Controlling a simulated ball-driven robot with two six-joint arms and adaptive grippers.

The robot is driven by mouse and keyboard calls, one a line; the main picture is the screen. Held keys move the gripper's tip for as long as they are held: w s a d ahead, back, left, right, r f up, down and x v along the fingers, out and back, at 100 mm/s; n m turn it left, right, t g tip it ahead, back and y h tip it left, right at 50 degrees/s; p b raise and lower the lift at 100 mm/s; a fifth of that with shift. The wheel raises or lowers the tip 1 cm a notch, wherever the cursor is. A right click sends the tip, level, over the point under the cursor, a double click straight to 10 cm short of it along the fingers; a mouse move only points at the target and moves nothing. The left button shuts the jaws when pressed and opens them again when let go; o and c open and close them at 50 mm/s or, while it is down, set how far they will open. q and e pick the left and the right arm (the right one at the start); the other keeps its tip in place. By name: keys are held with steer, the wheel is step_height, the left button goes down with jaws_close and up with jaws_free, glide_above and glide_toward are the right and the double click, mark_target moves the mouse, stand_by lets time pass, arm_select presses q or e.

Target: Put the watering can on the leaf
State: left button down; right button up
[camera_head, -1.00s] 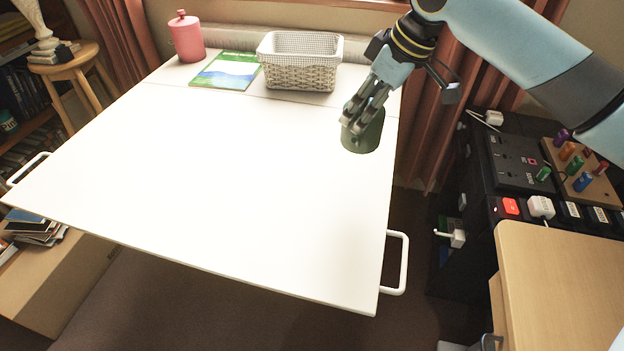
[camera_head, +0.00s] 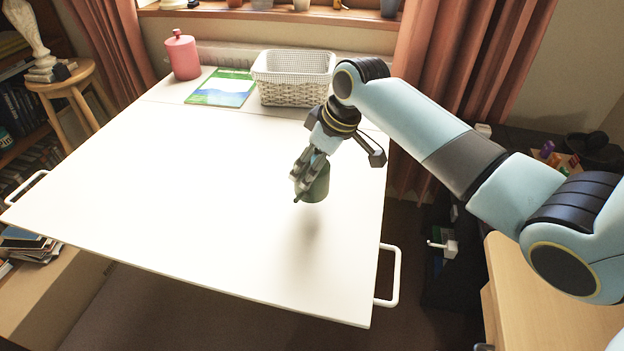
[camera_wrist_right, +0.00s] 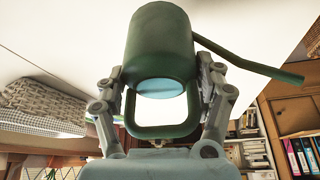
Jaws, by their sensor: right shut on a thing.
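The watering can (camera_head: 318,187) is dark green. My right gripper (camera_head: 303,178) is shut on it and holds it above the right part of the white table leaf (camera_head: 170,190), with a soft shadow below it. In the right wrist view, the can's body (camera_wrist_right: 160,45) shows between the fingers, with its loop handle towards the palm and its spout pointing right. A pale blue round surface shows at the can's near end. The leaf is the large front part of the tabletop, in front of a thin seam. My left gripper is not in view.
A white wicker basket (camera_head: 292,92), a green and blue booklet (camera_head: 222,88) and a pink canister (camera_head: 182,56) stand or lie along the table's back. White handles (camera_head: 398,275) stick out at its sides. The leaf's left and middle are clear.

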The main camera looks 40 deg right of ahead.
steer(key=shift+w+f, duration=0.1)
steer(key=shift+f, duration=1.85)
steer(key=shift+f, duration=0.15)
steer(key=o, duration=1.6)
steer(key=p+v, duration=0.1)
steer(key=v, duration=1.1)
steer(key=shift+p, duration=0.3)
